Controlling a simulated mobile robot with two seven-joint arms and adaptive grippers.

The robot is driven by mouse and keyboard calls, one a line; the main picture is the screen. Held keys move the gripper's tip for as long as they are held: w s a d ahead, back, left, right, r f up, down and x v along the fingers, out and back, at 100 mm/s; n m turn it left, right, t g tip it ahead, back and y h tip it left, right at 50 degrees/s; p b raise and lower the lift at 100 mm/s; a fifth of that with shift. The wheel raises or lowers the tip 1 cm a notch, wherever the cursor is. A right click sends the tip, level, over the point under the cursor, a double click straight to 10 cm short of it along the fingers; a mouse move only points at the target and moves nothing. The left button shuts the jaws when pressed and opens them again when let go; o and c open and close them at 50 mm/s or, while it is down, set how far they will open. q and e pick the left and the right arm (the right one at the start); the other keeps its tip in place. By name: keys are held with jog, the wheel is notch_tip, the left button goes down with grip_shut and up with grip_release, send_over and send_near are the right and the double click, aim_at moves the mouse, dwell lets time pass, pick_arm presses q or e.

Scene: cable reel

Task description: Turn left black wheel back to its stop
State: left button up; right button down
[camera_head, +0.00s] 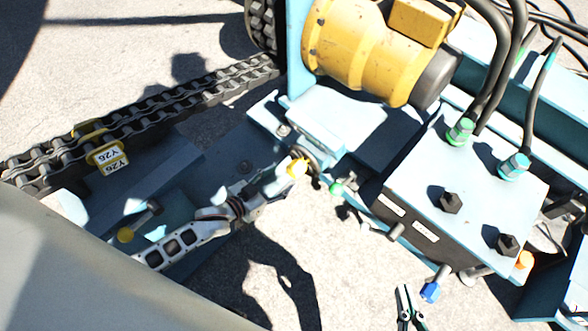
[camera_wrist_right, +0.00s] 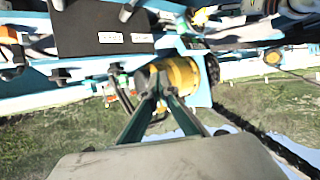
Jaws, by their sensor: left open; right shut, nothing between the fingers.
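A dark round rim, seemingly the left black wheel (camera_head: 311,155), shows at the edge of the blue frame, left of the valve block. My left gripper (camera_head: 290,176) is open at its lower left side. My right gripper (camera_head: 405,291) is shut and empty, low in the head view below the valve block. Its fingers meet in the right wrist view (camera_wrist_right: 158,92), apart from the wheel.
A yellow motor (camera_head: 360,45) stands above the wheel. A heavy chain (camera_head: 140,115) with a yellow tag runs left. A blue-capped lever (camera_head: 430,291) is beside my right gripper.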

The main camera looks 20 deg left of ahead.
aim_at(291, 174)
pick_arm(q)
jog(key=shift+w+d+f+b, duration=0.4)
jog(key=shift+w+f, duration=0.3)
jog(key=b+x, duration=0.1)
jog(key=x, duration=0.3)
jog(key=shift+w+f+b, duration=0.1)
jog(key=shift+w+b, duration=0.1)
jog(key=shift+b, duration=0.1)
jog(key=shift+w+d, duration=0.15)
jog(key=shift+w, duration=0.45)
pick_arm(e)
jog(key=a, duration=0.1)
jog(key=a+m, duration=0.2)
jog(key=shift+s+a+y, duration=0.25)
jog(key=shift+y, duration=0.15)
